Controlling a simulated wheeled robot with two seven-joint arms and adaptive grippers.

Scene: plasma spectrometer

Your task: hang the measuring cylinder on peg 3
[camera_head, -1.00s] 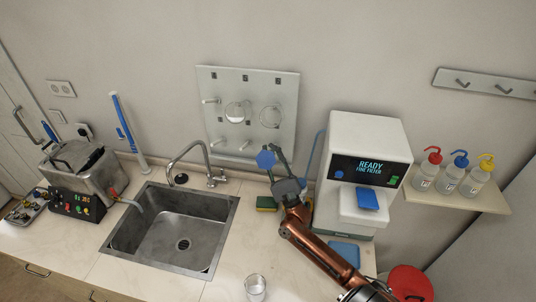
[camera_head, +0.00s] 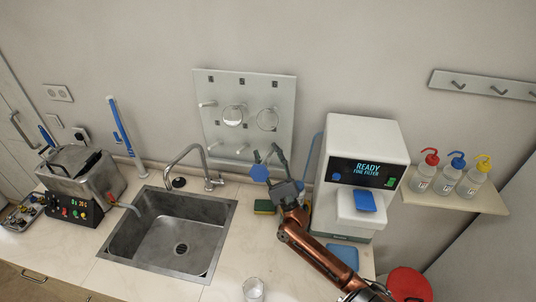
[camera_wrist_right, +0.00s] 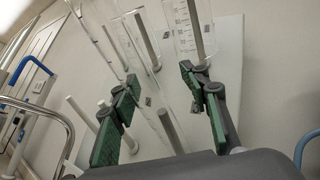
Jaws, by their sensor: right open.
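The measuring cylinder shows in the head view as a blue hexagonal base (camera_head: 260,173), facing out from the lower right of the pegboard (camera_head: 205,130). Its clear tube (camera_wrist_right: 140,85) runs between my fingers in the wrist view and is hard to make out. My right gripper (camera_head: 270,155) is open around the tube, with its green-padded fingers (camera_wrist_right: 160,108) apart on both sides. A pale peg lies close to the tube in the wrist view, but I cannot tell for certain whether it is inside. Peg numbers are unreadable. My left gripper is not in view.
Two clear glass vessels, one left (camera_head: 232,116) and one right (camera_head: 267,119), hang on upper pegs. The sink with its faucet (camera_head: 185,160) is at left below the board. The white spectrometer (camera_head: 365,140) stands close right of my arm. A sponge (camera_head: 264,207) lies below.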

